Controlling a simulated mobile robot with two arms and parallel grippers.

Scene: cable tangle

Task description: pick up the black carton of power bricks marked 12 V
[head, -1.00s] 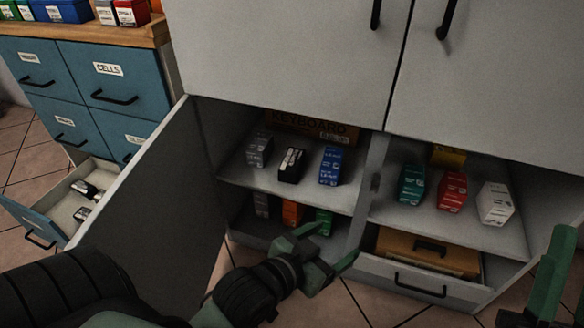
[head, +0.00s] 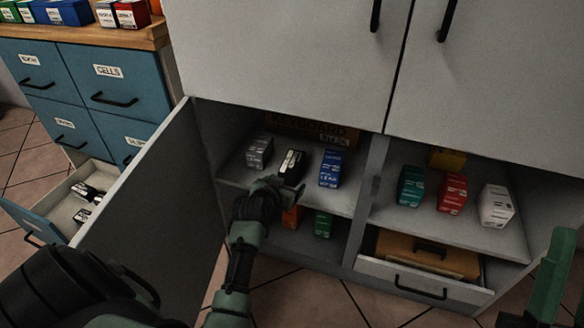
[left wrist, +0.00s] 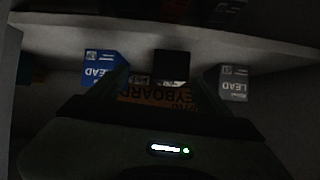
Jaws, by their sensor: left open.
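The black carton (head: 291,165) stands upright on the upper shelf of the open left cabinet bay, between a grey carton (head: 259,152) and a blue carton (head: 330,168). Its lower part is hidden behind my left gripper (head: 282,184), and I cannot read a 12 V mark. My left gripper is open and empty, just in front of the black carton. In the left wrist view, the black carton (left wrist: 172,65) shows as a dark block ahead of the gap between the fingers. My right gripper (head: 540,295) shows only partly at the lower right edge.
A keyboard box (head: 310,130) lies behind the cartons. The open door (head: 150,210) flanks my left arm. Teal, red and white cartons (head: 497,205) fill the right bay, above a partly open drawer (head: 420,279).

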